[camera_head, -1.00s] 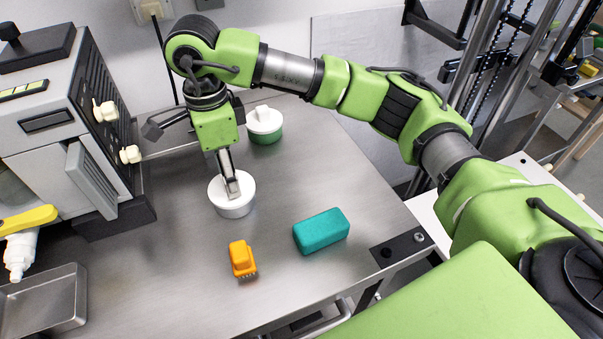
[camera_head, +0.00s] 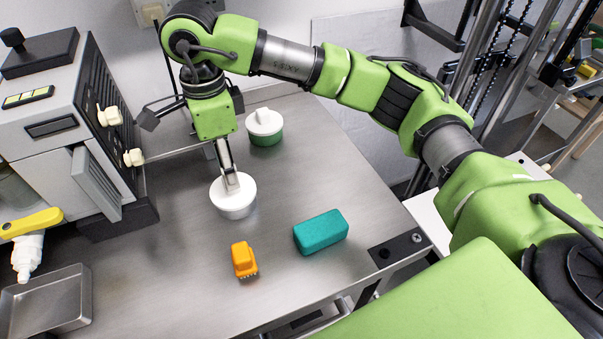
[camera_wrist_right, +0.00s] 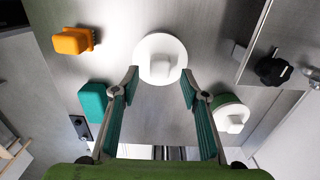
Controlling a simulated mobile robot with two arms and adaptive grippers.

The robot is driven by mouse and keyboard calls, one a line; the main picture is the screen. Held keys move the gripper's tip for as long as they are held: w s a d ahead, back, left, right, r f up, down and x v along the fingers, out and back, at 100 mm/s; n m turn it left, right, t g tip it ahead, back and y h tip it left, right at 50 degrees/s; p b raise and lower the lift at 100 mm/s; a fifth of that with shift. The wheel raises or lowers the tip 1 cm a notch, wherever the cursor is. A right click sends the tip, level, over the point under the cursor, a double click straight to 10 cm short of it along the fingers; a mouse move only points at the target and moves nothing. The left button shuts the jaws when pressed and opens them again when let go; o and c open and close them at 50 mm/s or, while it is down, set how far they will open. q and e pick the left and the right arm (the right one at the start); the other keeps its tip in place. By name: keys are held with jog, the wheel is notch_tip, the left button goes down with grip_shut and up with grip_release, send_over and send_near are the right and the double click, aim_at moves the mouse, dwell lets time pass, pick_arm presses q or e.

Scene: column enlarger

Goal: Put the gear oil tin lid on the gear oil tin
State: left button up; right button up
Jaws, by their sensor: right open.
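A round white lid with a raised knob (camera_head: 233,189) sits on a short pale metallic tin (camera_head: 235,212) in the middle of the table; I take these for the gear oil lid and tin. The lid looks level, its rim against the tin. It also shows in the right wrist view (camera_wrist_right: 150,45), just beyond my fingertips. My right gripper (camera_head: 230,184) is open, close above this lid, its fingers apart on either side of the knob and holding nothing. In the right wrist view the gripper (camera_wrist_right: 159,80) is empty. My left gripper is not in view.
A green tin with a white knobbed lid (camera_head: 264,125) stands behind. A teal block (camera_head: 321,232) and an orange brush (camera_head: 244,260) lie in front. A grey machine (camera_head: 70,130) and a metal tray (camera_head: 45,302) are at left. The table's front centre is clear.

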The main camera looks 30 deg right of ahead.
jog(key=shift+r+p, duration=1.25)
jog(key=shift+r, duration=1.2)
jog(key=shift+r, duration=0.1)
notch_tip(320, 180, up, 12)
